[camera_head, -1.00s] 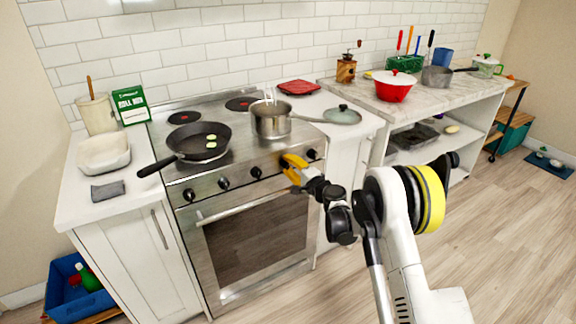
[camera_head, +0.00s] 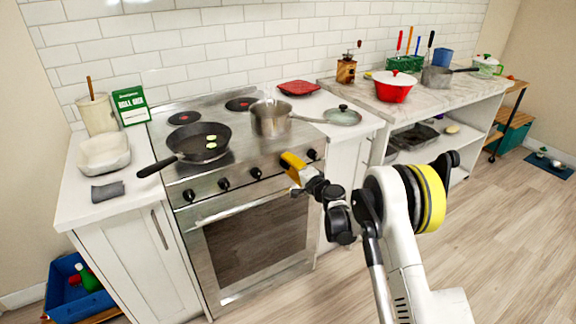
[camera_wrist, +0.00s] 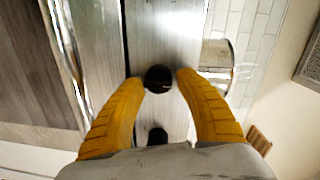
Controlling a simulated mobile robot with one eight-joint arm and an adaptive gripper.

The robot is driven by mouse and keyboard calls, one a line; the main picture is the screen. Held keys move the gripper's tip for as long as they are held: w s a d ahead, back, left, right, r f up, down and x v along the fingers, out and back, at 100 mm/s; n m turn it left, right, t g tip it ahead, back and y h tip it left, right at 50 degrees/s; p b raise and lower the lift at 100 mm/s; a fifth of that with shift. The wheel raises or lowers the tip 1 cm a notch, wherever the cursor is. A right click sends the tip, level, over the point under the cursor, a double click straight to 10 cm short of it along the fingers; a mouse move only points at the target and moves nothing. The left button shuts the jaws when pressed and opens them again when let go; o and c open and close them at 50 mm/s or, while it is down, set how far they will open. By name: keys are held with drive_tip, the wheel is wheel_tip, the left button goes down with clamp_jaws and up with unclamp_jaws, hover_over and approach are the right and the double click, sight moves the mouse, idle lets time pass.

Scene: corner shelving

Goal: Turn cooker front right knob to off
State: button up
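The cooker (camera_head: 258,235) is steel, with a row of black knobs along its front panel. My gripper (camera_head: 290,163) has yellow fingers and is at this panel, right of the middle. In the wrist view, a round black knob (camera_wrist: 158,78) lies between the two fingertips of my gripper (camera_wrist: 159,79). The fingers are apart, one on each side, with a narrow gap to the knob; contact is not clear. A second black knob (camera_wrist: 157,136) shows nearer the gripper's palm. In the head view, the rightmost knob (camera_head: 312,154) is just right of my fingers. The knobs' settings cannot be read.
A saucepan (camera_head: 270,121) stands on the cooktop above my gripper, its handle pointing right. A frying pan (camera_head: 198,140) with pale slices is at the left. The oven handle (camera_head: 245,208) runs below the knobs.

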drive_tip(key=shift+o, duration=0.6)
drive_tip(key=v, duration=1.2)
